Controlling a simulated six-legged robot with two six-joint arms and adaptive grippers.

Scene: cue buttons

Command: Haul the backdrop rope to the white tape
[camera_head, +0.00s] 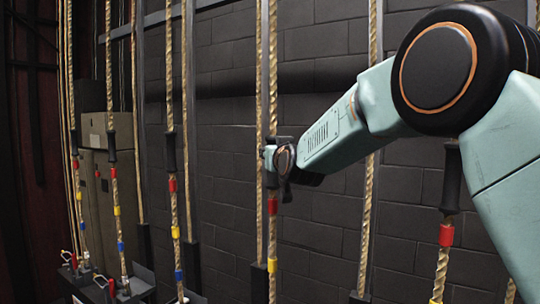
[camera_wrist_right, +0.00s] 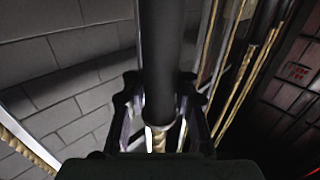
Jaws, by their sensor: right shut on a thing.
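My right gripper (camera_head: 282,170) is shut on a black grip sleeve on one of the hanging ropes (camera_head: 272,235). In the right wrist view, the black sleeve (camera_wrist_right: 160,55) stands between the two fingers of my right gripper (camera_wrist_right: 160,102), with tan rope (camera_wrist_right: 158,138) showing below it. Below the gripper, this rope carries a red band (camera_head: 272,205) and a yellow band (camera_head: 272,265). The gripper hides most of the sleeve in the head view. I cannot make out a white tape band or which rope is labelled backdrop. My left gripper is not in view.
More ropes with black sleeves and coloured bands hang to the left (camera_head: 172,155) and right (camera_head: 451,180). Red-handled fittings (camera_head: 112,287) sit at the lower left. A dark brick wall (camera_head: 325,225) stands behind, with a grey cabinet (camera_head: 97,205) at the left.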

